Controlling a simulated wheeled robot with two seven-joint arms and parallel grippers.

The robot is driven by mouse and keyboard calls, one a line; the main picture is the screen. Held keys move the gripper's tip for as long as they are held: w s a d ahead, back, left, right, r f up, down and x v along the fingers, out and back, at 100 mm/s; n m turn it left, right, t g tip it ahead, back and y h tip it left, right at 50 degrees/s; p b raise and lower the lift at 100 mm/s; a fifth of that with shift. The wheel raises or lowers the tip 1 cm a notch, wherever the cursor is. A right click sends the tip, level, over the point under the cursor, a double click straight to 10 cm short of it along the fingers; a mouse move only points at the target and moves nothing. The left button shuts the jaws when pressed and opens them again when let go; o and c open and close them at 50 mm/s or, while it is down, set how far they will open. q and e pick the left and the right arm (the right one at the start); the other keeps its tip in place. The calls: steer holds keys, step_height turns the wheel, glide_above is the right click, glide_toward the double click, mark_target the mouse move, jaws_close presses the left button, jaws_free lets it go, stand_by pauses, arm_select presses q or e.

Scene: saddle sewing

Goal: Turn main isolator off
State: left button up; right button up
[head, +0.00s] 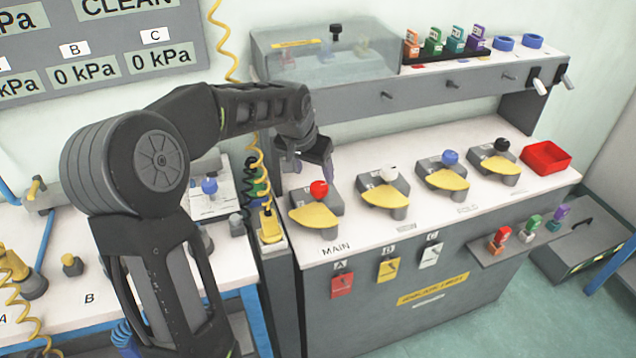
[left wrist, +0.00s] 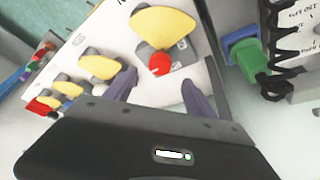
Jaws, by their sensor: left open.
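The main isolator (head: 316,214) is a grey block with a yellow plate and a red knob (head: 319,188), at the left end of the white bench top, above the label MAIN. In the left wrist view the red knob (left wrist: 160,63) lies ahead of the fingers, with the yellow plate (left wrist: 163,27) beyond it. My left gripper (head: 313,168) is open and empty, just behind and above the red knob; in the left wrist view its two fingers (left wrist: 160,92) stand apart, with the knob between their directions but not gripped. My right gripper is in neither view.
Similar isolators with white (head: 389,173), blue (head: 450,157) and black (head: 502,145) knobs stand to the right. A red tray (head: 547,158) sits at the right end. A shelf (head: 430,92) overhangs the bench's back.

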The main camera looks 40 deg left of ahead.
mark_target(318, 186)
arm_select(q)
steer(key=p+x, duration=0.1)
steer(key=x, duration=0.6)
steer(key=shift+w+f, duration=0.1)
steer(key=shift+f, duration=0.2)
jaws_close()
stand_by(0.4)
